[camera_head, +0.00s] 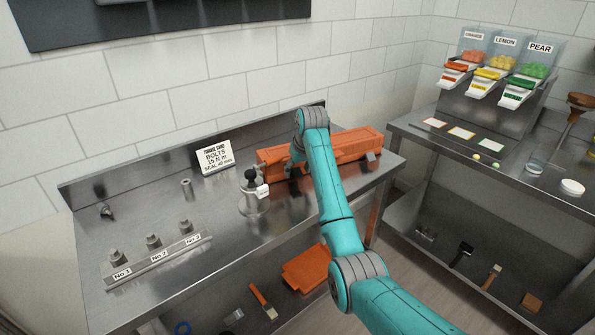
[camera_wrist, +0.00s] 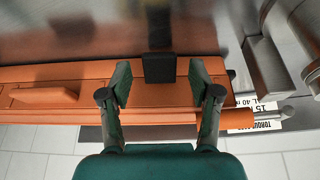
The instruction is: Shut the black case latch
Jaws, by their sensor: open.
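The orange case (camera_head: 355,146) lies along the back of the steel bench, partly hidden by my arm in the head view. In the wrist view the orange case (camera_wrist: 60,76) runs across the picture. The black latch (camera_wrist: 159,68) is a small dark plate at the case's edge, jutting out over the bench surface. My gripper (camera_wrist: 160,82) is open, with one finger on each side of the latch and a visible gap to each. The fingers are over the case; I cannot tell whether they touch it.
A torque card (camera_head: 214,157) stands left of the case. A small stand with a black knob (camera_head: 250,178) is close to the case's left end. A numbered rack (camera_head: 158,255) sits at the front left. A second bench (camera_head: 440,135) with candy dispensers is at right.

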